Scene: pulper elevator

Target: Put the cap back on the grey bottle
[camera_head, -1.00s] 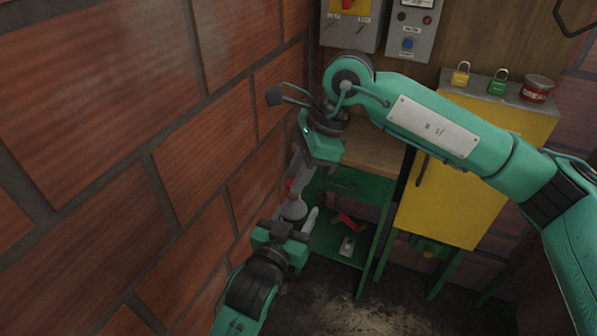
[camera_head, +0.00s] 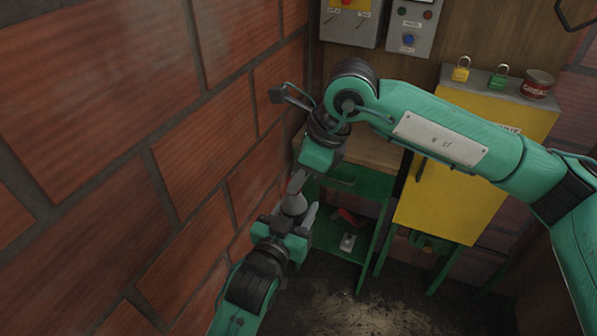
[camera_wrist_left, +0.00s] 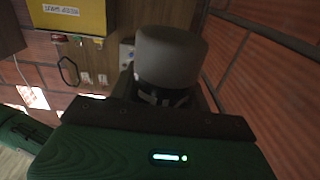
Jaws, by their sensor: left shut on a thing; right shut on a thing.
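The grey bottle (camera_head: 293,204) stands about upright in my left gripper (camera_head: 298,217), low beside the brick wall. In the left wrist view a dark grey round body, apparently the bottle (camera_wrist_left: 168,58), sits just beyond the gripper. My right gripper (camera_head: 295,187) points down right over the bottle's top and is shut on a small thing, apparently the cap. The cap itself is hidden by the fingers, so I cannot tell whether it touches the bottle's neck.
The brick wall (camera_head: 90,90) is close on the left. A green shelf stand (camera_head: 365,187) with a red item (camera_head: 347,216) is behind the grippers. The floor in front is open.

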